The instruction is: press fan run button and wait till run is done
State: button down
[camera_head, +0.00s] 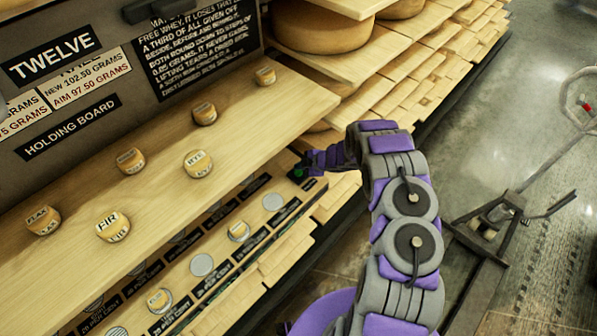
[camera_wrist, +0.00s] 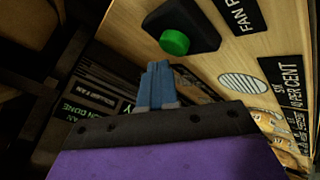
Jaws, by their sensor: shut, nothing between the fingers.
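The green fan run button (camera_wrist: 174,42) sits on a black box (camera_wrist: 205,30) on the wooden board, beside a black label reading "FAN" (camera_wrist: 246,17) with the rest cut off. In the head view the button (camera_head: 298,173) shows as a small green spot at the end of my arm. My gripper (camera_wrist: 158,66) is shut and empty, its blue fingertips just below the button in the wrist view. I cannot tell whether they touch it. In the head view my gripper (camera_head: 306,164) is dark and partly merged with the box.
Several small labelled cheeses, such as FIR (camera_head: 113,226) and RYE (camera_head: 198,163), stand on the upper board. A lower row holds round discs (camera_head: 202,265) and percent labels. Shelves with big cheese wheels (camera_head: 322,30) stand behind. Open floor (camera_head: 490,130) lies right, with a metal stand (camera_head: 480,235).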

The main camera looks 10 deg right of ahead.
aim_at(300, 173)
jog(key=shift+f, duration=0.1)
jog(key=shift+f+b, duration=0.3)
jog(key=shift+b, duration=0.05)
jog(key=shift+f, duration=0.4)
dwell(0.9)
jog(key=shift+r, duration=0.9)
jog(key=shift+r+p, duration=0.9)
jog(key=shift+r, duration=1.65)
jog(key=shift+f, duration=0.1)
